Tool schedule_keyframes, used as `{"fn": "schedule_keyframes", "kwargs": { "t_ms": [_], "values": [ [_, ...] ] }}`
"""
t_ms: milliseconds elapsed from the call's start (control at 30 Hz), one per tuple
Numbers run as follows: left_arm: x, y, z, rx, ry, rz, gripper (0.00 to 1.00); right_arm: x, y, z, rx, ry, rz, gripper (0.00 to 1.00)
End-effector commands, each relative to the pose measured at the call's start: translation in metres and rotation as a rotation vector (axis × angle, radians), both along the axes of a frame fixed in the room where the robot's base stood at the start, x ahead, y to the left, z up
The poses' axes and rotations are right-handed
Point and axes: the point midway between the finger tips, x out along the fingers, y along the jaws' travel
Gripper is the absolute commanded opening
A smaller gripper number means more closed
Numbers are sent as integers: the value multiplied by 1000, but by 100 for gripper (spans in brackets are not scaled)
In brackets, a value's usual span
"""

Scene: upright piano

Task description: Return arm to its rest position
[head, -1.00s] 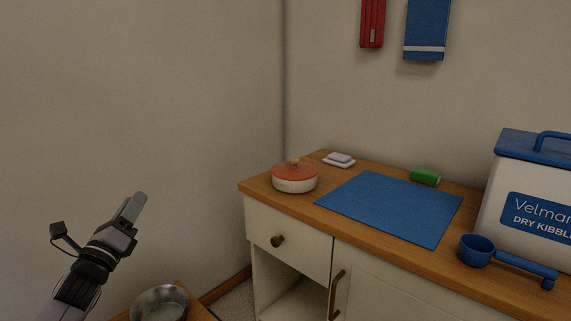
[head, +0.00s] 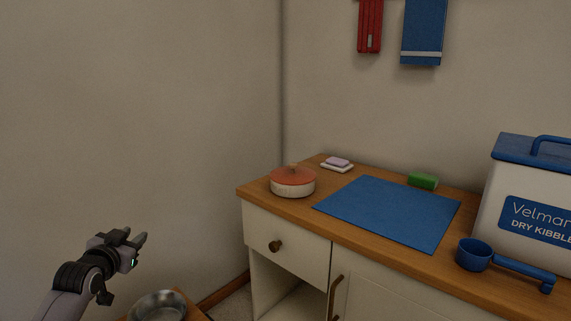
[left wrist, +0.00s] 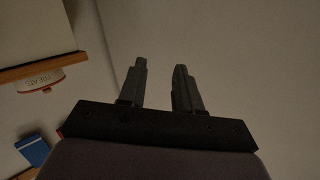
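My left arm comes in at the lower left of the head view. Its gripper (head: 137,238) is in the air in front of the bare wall, above and to the left of a metal bowl. In the left wrist view the two dark fingers (left wrist: 160,84) stand apart with nothing between them. My right arm and gripper are not in view.
A metal bowl (head: 158,307) sits on a low wooden surface near my left gripper. The wall beside the gripper is bare.

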Motion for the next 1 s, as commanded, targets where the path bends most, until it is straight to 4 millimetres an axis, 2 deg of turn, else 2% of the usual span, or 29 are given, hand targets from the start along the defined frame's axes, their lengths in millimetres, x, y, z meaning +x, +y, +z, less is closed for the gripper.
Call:
{"fn": "schedule_keyframes", "kwargs": {
  "t_ms": [133,200,267,467,600,800,1000],
  "values": [
    [-5,-8,-19,-266,87,36,34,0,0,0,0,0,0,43],
    [-23,-34,-41,-248,107,-11,34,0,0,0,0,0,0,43],
    [-37,-51,-54,-248,121,-41,34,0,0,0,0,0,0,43],
    [-99,-118,-95,-275,173,-156,34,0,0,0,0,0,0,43],
    [-157,-168,-115,-325,211,-242,34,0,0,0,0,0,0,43],
    [-243,-226,-118,-431,253,-337,34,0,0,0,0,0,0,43],
    [-311,-260,-99,-545,278,-389,34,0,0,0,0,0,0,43]
  ]
}}
